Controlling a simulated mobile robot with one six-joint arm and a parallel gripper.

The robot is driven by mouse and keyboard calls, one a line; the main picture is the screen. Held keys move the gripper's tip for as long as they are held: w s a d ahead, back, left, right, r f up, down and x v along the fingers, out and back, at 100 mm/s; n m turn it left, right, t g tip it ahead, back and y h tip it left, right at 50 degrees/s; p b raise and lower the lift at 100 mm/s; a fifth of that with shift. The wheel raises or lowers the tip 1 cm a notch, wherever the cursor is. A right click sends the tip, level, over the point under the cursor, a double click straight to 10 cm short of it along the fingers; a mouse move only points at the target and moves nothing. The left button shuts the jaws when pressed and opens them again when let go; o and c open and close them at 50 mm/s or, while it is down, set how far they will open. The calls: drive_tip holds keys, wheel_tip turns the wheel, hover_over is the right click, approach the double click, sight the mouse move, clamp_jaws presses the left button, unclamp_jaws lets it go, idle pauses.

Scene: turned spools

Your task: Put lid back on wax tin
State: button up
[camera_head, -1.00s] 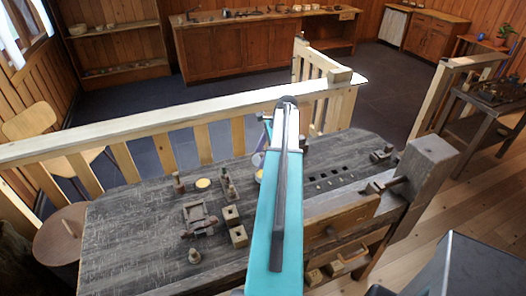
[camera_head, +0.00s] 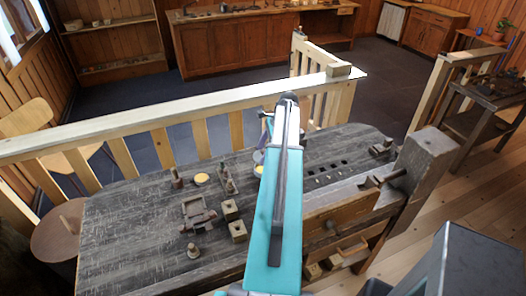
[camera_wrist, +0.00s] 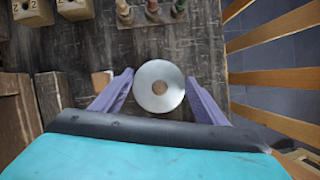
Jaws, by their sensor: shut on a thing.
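My gripper (camera_wrist: 160,79) is shut on a round, silver-grey lid (camera_wrist: 144,91) with a brown centre, one purple-grey finger at each side. In the head view my teal arm hides most of the gripper and lid. A small round tin (camera_head: 201,179) with a yellow top, which looks like the open wax tin, stands on the dark bench to the left of my arm. A tool rack (camera_head: 229,182) stands between the tin and my gripper. The tin does not show in the wrist view. I cannot tell how high the lid is above the bench.
Two square wooden blocks with holes (camera_head: 238,231), a small wooden frame (camera_head: 195,212) and a peg (camera_head: 193,251) stand on the worn bench (camera_head: 130,235). Another peg (camera_head: 176,178) is left of the tin. A pale railing (camera_head: 150,122) runs along the far side.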

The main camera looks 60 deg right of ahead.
drive_tip(key=shift+f+b, duration=1)
drive_tip(key=shift+f, duration=1.3)
drive_tip(key=shift+p, duration=0.4)
drive_tip(key=shift+f, duration=0.2)
idle(1.9)
drive_tip(key=o, duration=1.4)
drive_tip(key=shift+s+r+p, duration=0.1)
drive_tip(key=shift+p, duration=0.2)
drive_tip(key=shift+r+p, duration=1.95)
drive_tip(key=shift+r, duration=1.45)
